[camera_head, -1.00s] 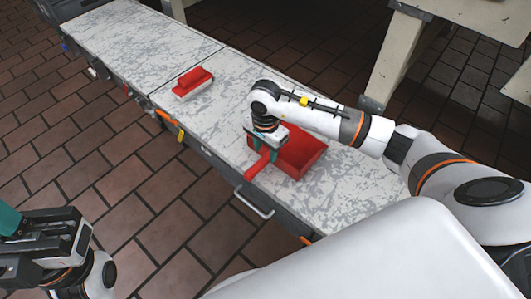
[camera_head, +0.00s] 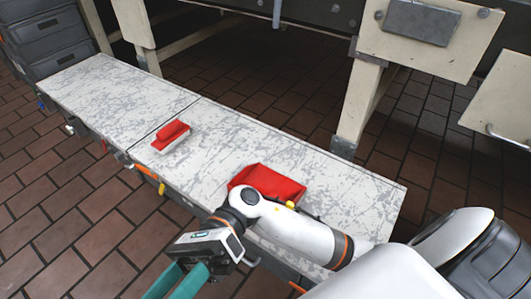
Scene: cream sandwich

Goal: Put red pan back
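My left gripper is out of view.
Grey stacked crates (camera_head: 45,40) stand at the far left. A cream table leg (camera_head: 357,100) rises behind the bench. The bench between brush and pan is clear.

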